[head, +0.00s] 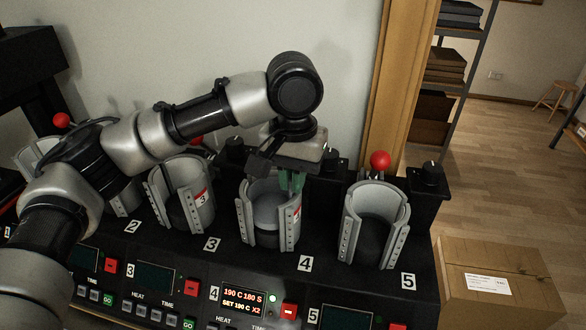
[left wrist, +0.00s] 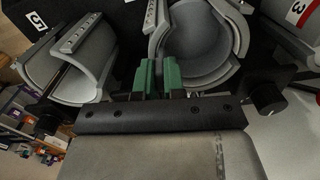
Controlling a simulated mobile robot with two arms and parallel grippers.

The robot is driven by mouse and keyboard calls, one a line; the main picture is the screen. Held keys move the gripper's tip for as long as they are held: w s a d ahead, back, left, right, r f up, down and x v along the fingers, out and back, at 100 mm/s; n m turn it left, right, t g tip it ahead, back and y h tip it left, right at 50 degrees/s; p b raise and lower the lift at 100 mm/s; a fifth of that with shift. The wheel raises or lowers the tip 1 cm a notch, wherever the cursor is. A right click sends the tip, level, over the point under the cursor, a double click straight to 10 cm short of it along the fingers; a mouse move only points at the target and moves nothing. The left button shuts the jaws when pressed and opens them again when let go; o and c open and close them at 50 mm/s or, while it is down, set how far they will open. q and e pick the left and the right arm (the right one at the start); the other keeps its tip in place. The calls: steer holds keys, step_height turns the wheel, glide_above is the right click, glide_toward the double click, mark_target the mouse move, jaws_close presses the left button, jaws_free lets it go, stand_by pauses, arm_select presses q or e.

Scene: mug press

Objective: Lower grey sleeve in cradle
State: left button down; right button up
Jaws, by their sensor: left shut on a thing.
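The press cradle 4 (head: 286,236) is an upright grey split cup with slotted flanges at its front. A grey sleeve (head: 264,213) shows inside it, its lower part hidden by the cradle wall. In the left wrist view, the sleeve (left wrist: 196,45) appears as a smooth curved wall within cradle 4 (left wrist: 158,20). My left gripper (head: 291,182) has green fingers and is over the rear right of cradle 4. In the left wrist view its fingers (left wrist: 160,74) are shut at the near rim, on the sleeve's wall. The exact contact and seating depth are hidden. My right gripper is not seen.
Cradle 3 (head: 181,197) stands to the left and empty-looking cradle 5 (head: 375,225) to the right. Knobs and a red ball lever (head: 380,160) rise behind. Station 4's display (head: 243,301) is lit. A cardboard box (head: 500,285) sits at the right.

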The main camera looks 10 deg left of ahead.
arm_select(q)
steer(key=shift+f, duration=0.15)
steer(key=c, duration=1.1)
jaws_free()
steer(key=shift+c, duration=0.2)
steer(key=shift+r, duration=0.5)
step_height(320, 180, up, 10)
steer(key=b, duration=0.2)
steer(key=shift+f, duration=0.15)
